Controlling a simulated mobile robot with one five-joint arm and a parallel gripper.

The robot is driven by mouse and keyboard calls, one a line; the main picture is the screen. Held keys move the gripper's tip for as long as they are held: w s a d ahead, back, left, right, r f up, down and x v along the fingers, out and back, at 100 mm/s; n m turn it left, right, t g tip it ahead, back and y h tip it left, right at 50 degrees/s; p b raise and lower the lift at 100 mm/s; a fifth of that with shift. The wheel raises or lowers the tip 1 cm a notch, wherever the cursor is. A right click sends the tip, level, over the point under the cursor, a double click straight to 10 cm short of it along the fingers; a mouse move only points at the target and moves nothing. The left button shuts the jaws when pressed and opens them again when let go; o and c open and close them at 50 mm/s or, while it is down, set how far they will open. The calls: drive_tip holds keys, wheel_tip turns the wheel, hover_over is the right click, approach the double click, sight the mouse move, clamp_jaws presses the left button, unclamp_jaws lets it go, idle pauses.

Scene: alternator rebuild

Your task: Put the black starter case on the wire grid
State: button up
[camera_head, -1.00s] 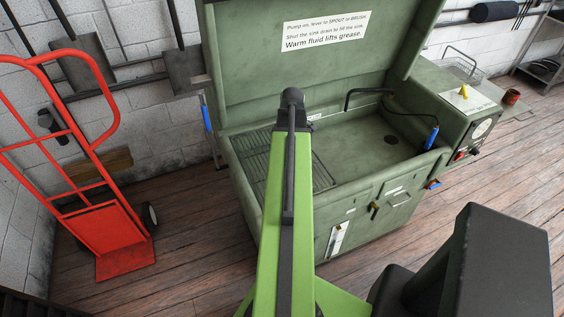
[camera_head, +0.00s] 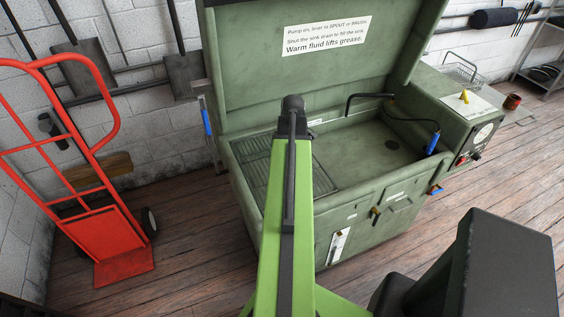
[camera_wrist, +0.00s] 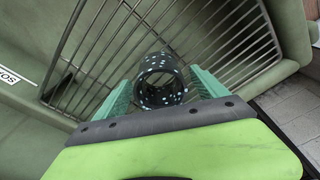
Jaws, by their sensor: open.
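The black starter case (camera_wrist: 158,63), a short hollow cylinder with white specks, shows in the wrist view between my fingers, its open end toward the camera. Bars of the wire grid (camera_wrist: 235,37) lie behind and around it. It appears to be at the grid, but I cannot tell whether it rests on the bars. My gripper (camera_wrist: 159,77) is open, with one green finger on each side of the case. In the head view the wire grid (camera_head: 322,180) lies in the left part of the sink; my arm covers part of it and hides the case and gripper.
The green parts washer (camera_head: 243,222) has a raised lid (camera_head: 300,90) behind the grid. A black spout (camera_head: 370,96) and a blue-handled brush (camera_head: 432,144) are at the sink's right. A red hand truck (camera_head: 110,235) stands left. The sink's right floor is clear.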

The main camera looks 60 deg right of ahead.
wheel_tip(320, 180, up, 12)
drive_tip(key=s+p, duration=0.1)
drive_tip(key=p, duration=1)
drive_tip(key=shift+s+d+p, duration=0.15)
drive_tip(key=shift+d+p, duration=0.1)
drive_tip(key=shift+p, duration=0.1)
drive_tip(key=w+a+m+g, duration=0.1)
drive_tip(key=w+a+m, duration=0.1)
drive_tip(key=w+a, duration=2)
drive_tip(key=w+a+m, duration=0.2)
drive_tip(key=a, duration=2.8)
drive_tip(key=shift+h, duration=0.3)
